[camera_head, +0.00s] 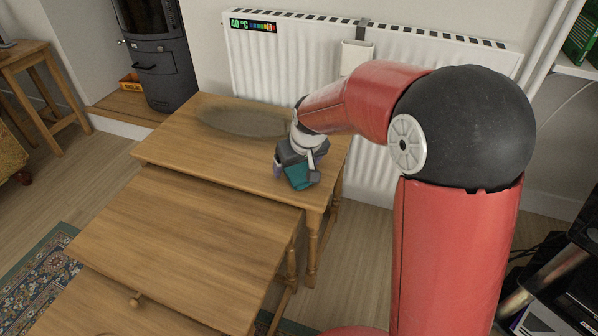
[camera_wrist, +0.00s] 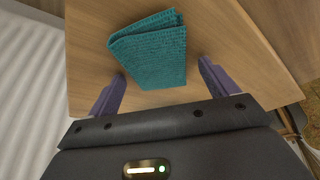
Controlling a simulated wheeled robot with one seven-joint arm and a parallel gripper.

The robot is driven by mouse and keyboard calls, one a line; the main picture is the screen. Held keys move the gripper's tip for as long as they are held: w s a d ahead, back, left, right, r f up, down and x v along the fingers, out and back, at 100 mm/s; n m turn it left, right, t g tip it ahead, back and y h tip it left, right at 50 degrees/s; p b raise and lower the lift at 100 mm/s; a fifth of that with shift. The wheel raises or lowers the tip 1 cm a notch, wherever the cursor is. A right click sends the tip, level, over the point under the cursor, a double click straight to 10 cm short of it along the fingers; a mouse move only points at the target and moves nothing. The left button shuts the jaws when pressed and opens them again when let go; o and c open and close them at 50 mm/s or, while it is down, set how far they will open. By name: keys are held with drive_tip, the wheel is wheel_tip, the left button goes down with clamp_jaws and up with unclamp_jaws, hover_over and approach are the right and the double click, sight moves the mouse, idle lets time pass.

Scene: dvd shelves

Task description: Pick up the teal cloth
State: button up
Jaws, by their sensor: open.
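The teal cloth (camera_wrist: 150,52) lies folded on the wooden table, ahead of and between my fingers in the wrist view. In the head view a teal patch of the cloth (camera_head: 298,177) shows beside my gripper (camera_head: 292,180), which hides part of it. My gripper (camera_wrist: 163,88) is open, with its two purple fingers spread to either side of the cloth's near end. I see no finger gripping the cloth. The gap between fingertips and tabletop is hard to judge.
The cloth is near the right end of the back table (camera_head: 190,150). Lower nested tables (camera_head: 180,235) stand in front. A white radiator (camera_head: 290,65) is behind. A grey oval thing (camera_head: 240,121) lies at the table's back. A black stove (camera_head: 158,60) stands back left.

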sight(298, 166)
drive_tip(key=shift+c, duration=0.3)
drive_tip(key=c, duration=1.1)
drive_tip(key=shift+r, duration=0.1)
wheel_tip(298, 166, up, 20)
drive_tip(key=p, duration=0.3)
drive_tip(key=o, duration=0.5)
drive_tip(key=c, duration=0.3)
